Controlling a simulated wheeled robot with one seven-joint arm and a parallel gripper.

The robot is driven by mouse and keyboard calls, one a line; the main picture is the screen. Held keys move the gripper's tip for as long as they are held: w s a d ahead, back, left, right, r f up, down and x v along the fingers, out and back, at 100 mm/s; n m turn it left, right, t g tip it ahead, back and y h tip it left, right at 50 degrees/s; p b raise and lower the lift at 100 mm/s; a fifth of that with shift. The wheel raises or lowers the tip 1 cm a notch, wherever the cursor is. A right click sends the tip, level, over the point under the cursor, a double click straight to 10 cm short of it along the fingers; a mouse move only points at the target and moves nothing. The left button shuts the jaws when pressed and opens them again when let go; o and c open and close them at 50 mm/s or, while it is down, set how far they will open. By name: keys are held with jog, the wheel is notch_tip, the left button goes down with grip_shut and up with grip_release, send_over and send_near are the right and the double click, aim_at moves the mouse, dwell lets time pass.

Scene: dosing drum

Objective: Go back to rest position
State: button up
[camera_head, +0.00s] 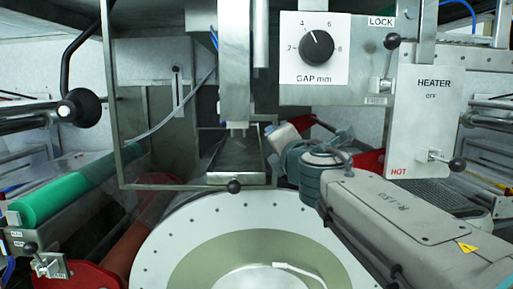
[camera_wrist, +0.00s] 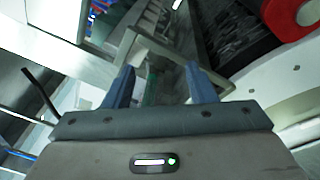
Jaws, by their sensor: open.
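My gripper (camera_wrist: 161,82) shows in the wrist view with its two blue fingers spread apart and nothing held between them. A metal frame (camera_wrist: 158,44) shows beyond the fingertips; I cannot tell how far it is from them. In the head view my arm reaches in from the lower right. My gripper is partly hidden there behind my wrist, right of the metal chute.
The metal chute (camera_head: 238,160) hangs above the round drum (camera_head: 180,240). A gap dial panel (camera_head: 314,50) and a heater panel (camera_head: 423,120) with levers stand close above my arm. A green roller (camera_head: 65,190) lies left. A red roller end (camera_wrist: 290,15) is upper right in the wrist view.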

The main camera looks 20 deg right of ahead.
jog(key=shift+s+d+r, duration=0.5)
jog(key=shift+d, duration=0.15)
jog(key=shift+a, duration=0.1)
jog(key=s+a+f+m+g, duration=0.1)
jog(key=f+m+g, duration=0.1)
jog(key=f+m, duration=0.35)
jog(key=s+a+f+m+g+h, duration=0.1)
jog(key=s+f+m+g, duration=0.2)
jog(key=f, duration=0.4)
jog(key=a+f+m+g, duration=0.1)
jog(key=f+m+g, duration=0.1)
jog(key=f+m, duration=0.45)
jog(key=s+a+f+m+g+y, duration=0.2)
jog(key=s+a+f+m+g, duration=0.2)
jog(key=s+a+f, duration=0.2)
jog(key=s+a+f+m+g+y, duration=0.2)
jog(key=s+a+f, duration=0.4)
jog(key=f, duration=0.4)
jog(key=shift+s+m+g+y+p, duration=0.15)
jog(key=shift+m+g+y+p, duration=0.2)
jog(key=shift+m+g, duration=0.55)
jog(key=shift+a+f, duration=0.1)
